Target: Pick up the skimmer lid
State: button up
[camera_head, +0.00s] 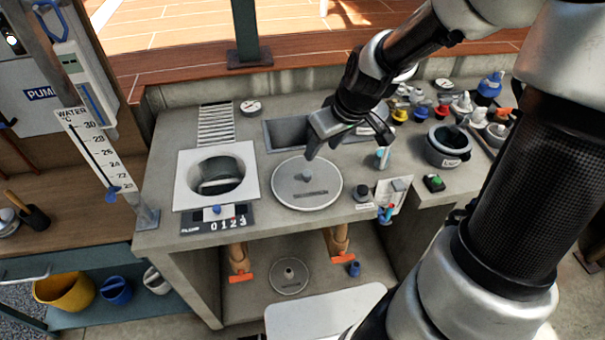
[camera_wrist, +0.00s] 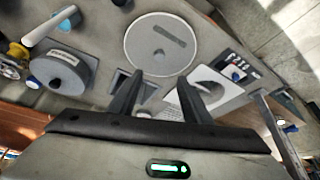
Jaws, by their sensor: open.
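A round, pale grey lid (camera_head: 290,199) with a small central knob and a dark label strip lies flat on the concrete bench. I take it for the skimmer lid, but its label is too small to read. In the wrist view the lid (camera_wrist: 145,52) lies whole, beyond the fingertips. My gripper (camera_head: 348,146) is above the bench, behind and slightly right of the lid, apart from it. In the wrist view the gripper (camera_wrist: 163,82) has its two fingers spread with nothing between them. A smaller round disc (camera_head: 278,284) with a knob lies on the shelf below.
Left of the lid is a white square plate (camera_head: 187,195) with a round opening. A counter marked 0123 (camera_head: 217,219) sits before it. A rectangular basin (camera_head: 283,133) lies behind the lid. A grey pot (camera_head: 447,146), a green button (camera_head: 434,182) and several coloured valves stand right.

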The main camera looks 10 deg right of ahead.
jog(key=b, duration=0.3)
send_near(307, 173)
notch_tip(307, 173, down, 2)
jog(key=shift+w+b+x, duration=0.15)
jog(key=shift+b+x, duration=0.35)
jog(key=shift+x, duration=1.1)
jog(key=shift+w+b+x, duration=0.15)
jog(key=shift+b+x, duration=0.3)
jog(key=shift+x, duration=1.15)
jog(key=shift+a+r, duration=0.1)
jog(key=shift+r, duration=0.05)
grip_shut()
